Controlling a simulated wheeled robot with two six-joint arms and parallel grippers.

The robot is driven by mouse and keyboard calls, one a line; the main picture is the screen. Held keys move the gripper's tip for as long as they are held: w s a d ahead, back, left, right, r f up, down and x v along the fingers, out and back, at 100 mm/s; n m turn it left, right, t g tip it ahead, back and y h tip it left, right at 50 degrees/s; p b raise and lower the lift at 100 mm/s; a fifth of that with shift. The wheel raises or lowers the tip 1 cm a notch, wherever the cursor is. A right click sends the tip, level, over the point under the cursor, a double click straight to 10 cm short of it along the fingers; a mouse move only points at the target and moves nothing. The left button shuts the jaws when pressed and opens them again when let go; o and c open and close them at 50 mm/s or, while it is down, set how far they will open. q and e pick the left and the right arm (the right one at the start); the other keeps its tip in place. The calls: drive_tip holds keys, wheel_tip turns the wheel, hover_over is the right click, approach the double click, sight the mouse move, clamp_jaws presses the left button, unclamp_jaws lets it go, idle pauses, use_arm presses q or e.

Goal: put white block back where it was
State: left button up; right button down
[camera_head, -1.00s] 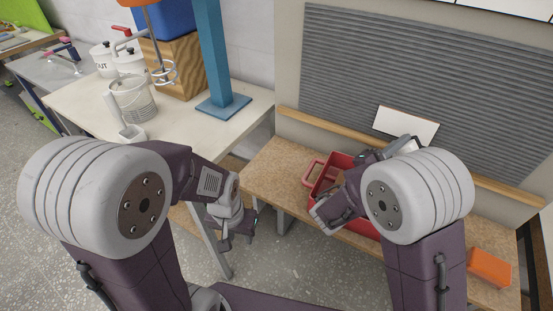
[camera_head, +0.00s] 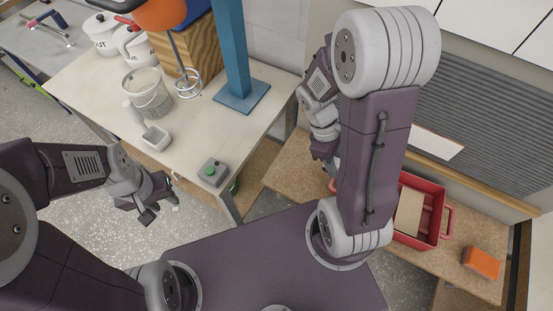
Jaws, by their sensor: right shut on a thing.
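My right gripper (camera_head: 328,158) is over the wooden bench, left of the red crate (camera_head: 434,240). It is shut on a pale thing, mostly hidden by the gripper and my forearm, so I cannot tell its shape or whether it is the white block. No white block shows clearly anywhere else. The crate is partly hidden by my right arm and holds a flat tan piece (camera_head: 408,212). My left gripper (camera_head: 160,208) is open and empty, over the floor in front of the white table.
The white table (camera_head: 195,125) carries a bucket (camera_head: 150,98), a scoop (camera_head: 155,138), a grey button box (camera_head: 213,172) and a blue post (camera_head: 232,50). An orange block (camera_head: 482,262) lies on the bench (camera_head: 285,172) at right.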

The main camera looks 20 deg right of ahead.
hover_over(298, 174)
drive_tip(key=w+a, duration=0.1)
wheel_tip(298, 174, down, 7)
drive_tip(key=shift+f, duration=2)
drive_tip(key=shift+b, duration=0.35)
drive_tip(key=c, duration=1)
unclamp_jaws()
drive_tip(key=shift+f, duration=0.1)
drive_tip(key=p+v, duration=0.1)
drive_tip(key=v, duration=1.1)
drive_tip(key=s+m+t+y, duration=0.1)
drive_tip(key=s+m, duration=0.1)
drive_tip(key=s+r+m+t+y, duration=0.1)
drive_tip(key=s+m+t, duration=0.1)
drive_tip(key=s+m, duration=0.1)
drive_tip(key=s+d+r+m+t+y, duration=0.1)
drive_tip(key=s+m, duration=0.1)
drive_tip(key=m, duration=0.1)
drive_tip(key=shift+s+r+t, duration=0.2)
drive_tip(key=shift+s+t, duration=0.05)
drive_tip(key=shift+t, duration=0.05)
